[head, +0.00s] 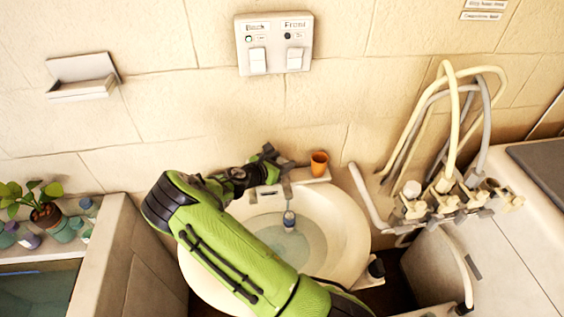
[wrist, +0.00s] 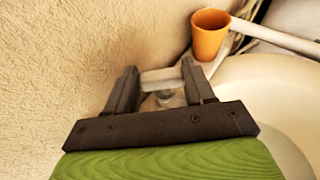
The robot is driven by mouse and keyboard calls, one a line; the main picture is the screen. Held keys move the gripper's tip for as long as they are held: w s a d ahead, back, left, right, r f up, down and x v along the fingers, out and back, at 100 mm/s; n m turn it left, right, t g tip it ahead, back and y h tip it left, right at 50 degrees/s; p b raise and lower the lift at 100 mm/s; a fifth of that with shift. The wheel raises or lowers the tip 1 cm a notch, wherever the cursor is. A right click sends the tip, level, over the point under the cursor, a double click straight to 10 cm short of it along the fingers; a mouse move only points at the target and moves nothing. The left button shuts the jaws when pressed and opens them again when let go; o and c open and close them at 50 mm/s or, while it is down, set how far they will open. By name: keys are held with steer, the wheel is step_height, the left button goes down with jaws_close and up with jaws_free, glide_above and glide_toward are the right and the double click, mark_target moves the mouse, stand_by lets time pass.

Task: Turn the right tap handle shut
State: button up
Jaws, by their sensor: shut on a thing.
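The white washbasin (head: 345,225) stands against the tiled wall with bluish water in its bowl. A grey spout (head: 288,192) reaches from its back ledge over the bowl. A rounded grey part shows below the handle. In the head view my gripper and arm hide the handle; I cannot make out a second handle.
An orange cup (head: 318,163) stands on the back ledge, close to the right of my gripper. The wall is close on the left in the wrist view. Pale hoses (head: 452,120) and valves (head: 445,185) are at the right. A switch panel (head: 274,43) is above.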

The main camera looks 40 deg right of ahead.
steer(key=shift+w+a+m+g+h, duration=0.1)
steer(key=shift+m+g+h, duration=0.05)
steer(key=shift+m+g, duration=0.45)
steer(key=shift+w+m+g+h, duration=0.1)
steer(key=shift+m+g+h, duration=0.05)
steer(key=shift+m+g, duration=0.45)
steer(key=shift+g, duration=0.3)
steer(key=o, duration=1)
steer(key=shift+o, duration=0.2)
steer(key=shift+r, duration=0.1)
